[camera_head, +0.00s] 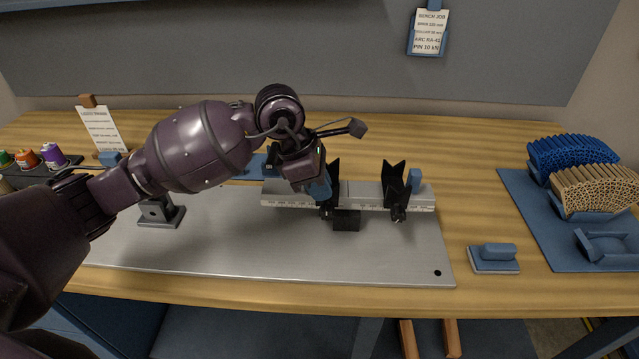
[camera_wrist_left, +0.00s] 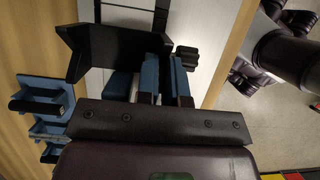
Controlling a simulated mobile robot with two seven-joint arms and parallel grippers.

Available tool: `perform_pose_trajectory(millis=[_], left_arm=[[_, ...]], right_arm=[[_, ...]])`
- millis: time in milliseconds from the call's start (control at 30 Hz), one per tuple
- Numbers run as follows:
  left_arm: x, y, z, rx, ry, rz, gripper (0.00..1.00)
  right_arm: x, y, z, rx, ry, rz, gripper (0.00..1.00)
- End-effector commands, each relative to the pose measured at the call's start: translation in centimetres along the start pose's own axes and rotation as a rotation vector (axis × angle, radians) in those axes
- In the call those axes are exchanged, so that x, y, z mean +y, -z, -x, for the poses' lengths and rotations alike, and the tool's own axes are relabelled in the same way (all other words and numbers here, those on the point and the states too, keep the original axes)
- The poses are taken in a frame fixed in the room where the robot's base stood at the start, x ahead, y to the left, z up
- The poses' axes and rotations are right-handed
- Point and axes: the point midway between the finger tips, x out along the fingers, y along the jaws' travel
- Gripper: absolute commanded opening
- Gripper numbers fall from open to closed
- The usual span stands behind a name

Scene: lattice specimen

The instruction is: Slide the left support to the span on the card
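The left support (camera_head: 334,172) is a black V-shaped piece on the scaled rail (camera_head: 362,195); in the left wrist view its black plates (camera_wrist_left: 115,50) stand upright. The matching right support (camera_head: 394,185) is further right on the rail, with a blue block beside it. My left gripper (camera_head: 320,192) is down at the left side of the left support. Its blue fingers (camera_wrist_left: 165,82) are close together and seem shut on the support's tab, which they mostly hide. The card (camera_head: 429,33) hangs on the back panel; its span line is too small to read surely.
A grey metal plate (camera_head: 260,240) lies under the rail, with a black block (camera_head: 346,220) in front. A blue-handled pad (camera_head: 494,257) lies to the right, near a blue mat (camera_head: 540,225) with lattice specimens. Spools (camera_head: 52,155) and another card (camera_head: 101,129) stand at left.

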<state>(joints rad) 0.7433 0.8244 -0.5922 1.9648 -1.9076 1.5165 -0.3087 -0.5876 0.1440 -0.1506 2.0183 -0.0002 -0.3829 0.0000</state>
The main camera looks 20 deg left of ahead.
Motion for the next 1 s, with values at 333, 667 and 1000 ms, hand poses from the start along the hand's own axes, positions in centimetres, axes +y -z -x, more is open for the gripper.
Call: perform_pose_trajectory(millis=[333,667,1000], left_arm=[[0.0,0.2,0.1,0.000,0.000,0.000,0.00],[0.0,1.9,0.8,0.002,-0.001,0.002,0.00],[0.0,1.9,0.8,0.001,0.000,0.001,0.33]], right_arm=[[0.0,0.1,0.0,0.002,0.000,0.000,0.55],[0.0,0.2,0.0,0.004,-0.001,0.000,0.55],[0.1,0.2,0.0,0.003,-0.001,0.000,0.55]])
